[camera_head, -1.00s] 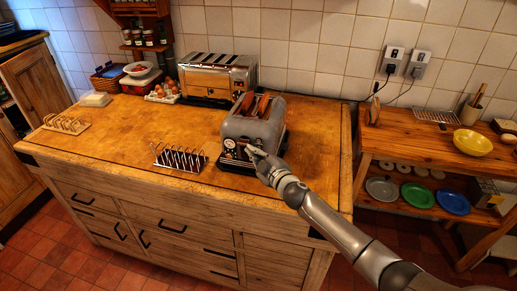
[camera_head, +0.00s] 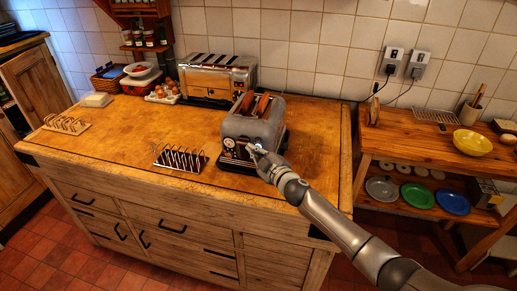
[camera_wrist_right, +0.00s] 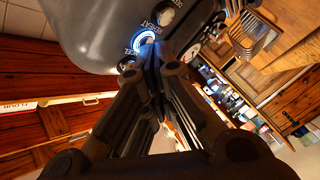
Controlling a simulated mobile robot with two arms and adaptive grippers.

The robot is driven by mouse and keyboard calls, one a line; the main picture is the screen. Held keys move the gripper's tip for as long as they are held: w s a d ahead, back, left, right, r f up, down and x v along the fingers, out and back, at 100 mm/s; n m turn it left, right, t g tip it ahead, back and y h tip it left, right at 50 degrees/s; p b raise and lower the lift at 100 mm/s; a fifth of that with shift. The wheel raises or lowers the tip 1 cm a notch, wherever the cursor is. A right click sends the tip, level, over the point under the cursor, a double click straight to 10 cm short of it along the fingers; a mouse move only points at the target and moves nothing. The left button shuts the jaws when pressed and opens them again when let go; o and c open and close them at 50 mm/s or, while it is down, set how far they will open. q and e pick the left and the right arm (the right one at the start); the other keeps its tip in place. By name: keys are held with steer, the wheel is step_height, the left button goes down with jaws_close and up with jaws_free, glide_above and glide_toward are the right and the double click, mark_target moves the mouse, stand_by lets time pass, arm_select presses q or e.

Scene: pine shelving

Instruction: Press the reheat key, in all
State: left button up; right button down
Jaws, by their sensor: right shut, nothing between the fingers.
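The grey toaster (camera_head: 252,128) stands near the right end of the wooden counter, with bread slices (camera_head: 262,105) in its slots. In the right wrist view its front panel (camera_wrist_right: 95,25) shows a key with a lit blue ring (camera_wrist_right: 144,37), with another round pale control (camera_wrist_right: 166,14) beyond it. The word REHEAT is printed between the two, and a partly hidden word ending in CEL lies below the lit ring. My right gripper (camera_head: 250,149) is shut and empty, its tips (camera_wrist_right: 150,48) at the lit ring's lower edge. Contact cannot be told. My left gripper is out of view.
A toast rack (camera_head: 180,158) stands left of the toaster, another (camera_head: 66,124) at the counter's far left. A wider metal toaster (camera_head: 218,76) and eggs stand behind. A side shelf (camera_head: 400,146) holds a yellow bowl (camera_head: 472,142) and plates. The counter's middle is clear.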

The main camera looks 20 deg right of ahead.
stand_by(0.5)
steer(key=shift+s+a+f, duration=0.15)
steer(key=shift+s+a, duration=0.25)
steer(key=shift+s, duration=0.2)
steer(key=shift+a, duration=0.1)
steer(key=s+a, duration=0.1)
steer(key=s+p, duration=0.1)
steer(key=s+a, duration=0.1)
steer(key=s, duration=0.1)
steer(key=shift+a+p, duration=0.3)
steer(key=shift+a, duration=0.05)
steer(key=shift+s+f, duration=0.1)
stand_by(0.4)
